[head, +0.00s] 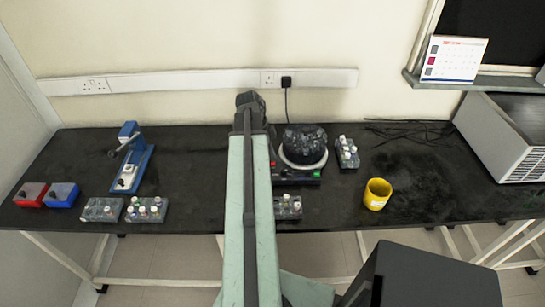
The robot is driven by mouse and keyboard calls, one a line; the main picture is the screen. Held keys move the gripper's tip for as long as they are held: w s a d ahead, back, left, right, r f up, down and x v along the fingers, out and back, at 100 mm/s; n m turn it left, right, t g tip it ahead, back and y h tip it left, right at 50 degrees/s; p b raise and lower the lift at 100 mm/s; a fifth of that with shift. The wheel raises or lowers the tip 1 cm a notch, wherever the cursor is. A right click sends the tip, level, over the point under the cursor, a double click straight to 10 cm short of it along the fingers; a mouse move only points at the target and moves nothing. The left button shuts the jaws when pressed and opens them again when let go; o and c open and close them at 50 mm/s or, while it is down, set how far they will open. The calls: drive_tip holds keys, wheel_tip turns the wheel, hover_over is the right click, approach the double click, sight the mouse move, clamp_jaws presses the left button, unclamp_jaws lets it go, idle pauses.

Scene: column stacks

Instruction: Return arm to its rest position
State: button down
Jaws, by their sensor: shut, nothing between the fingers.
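My arm (250,220) rises through the middle of the head view as a long pale green link with a dark joint (250,112) at its far end, over the black bench (205,165). I cannot make out any gripper fingers, so how my gripper stands does not show. The arm hides part of the bench behind it and the left side of the things near it.
A dark round-topped device (304,147), small vial racks (347,153), a yellow cup (376,194), a blue press-like tool (131,162) and red (31,194) and blue (62,195) boxes stand on the bench. A grey machine (505,140) is at right. The bench's centre-right is fairly clear.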

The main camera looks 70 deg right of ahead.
wheel_tip(320, 180, up, 3)
drive_tip(key=shift+f+p, duration=0.15)
drive_tip(key=shift+p, duration=0.85)
drive_tip(key=shift+f, duration=0.1)
drive_tip(key=w+a+n+t+h, duration=0.1)
drive_tip(key=w+a+n, duration=0.3)
drive_tip(key=w+a, duration=0.85)
drive_tip(key=w+a+n+t, duration=0.1)
drive_tip(key=w+a+n, duration=0.3)
drive_tip(key=w+a, duration=0.9)
drive_tip(key=w+a+n, duration=0.3)
drive_tip(key=a+n, duration=0.5)
drive_tip(key=a, duration=0.2)
drive_tip(key=w+a+n+y, duration=0.1)
drive_tip(key=w+a+n, duration=0.2)
drive_tip(key=a+n, duration=0.5)
drive_tip(key=w+a+f+n+t+y, duration=0.1)
drive_tip(key=w+a+n, duration=0.2)
drive_tip(key=a+n, duration=0.4)
drive_tip(key=shift+a+n, duration=0.4)
drive_tip(key=shift+a, duration=2.65)
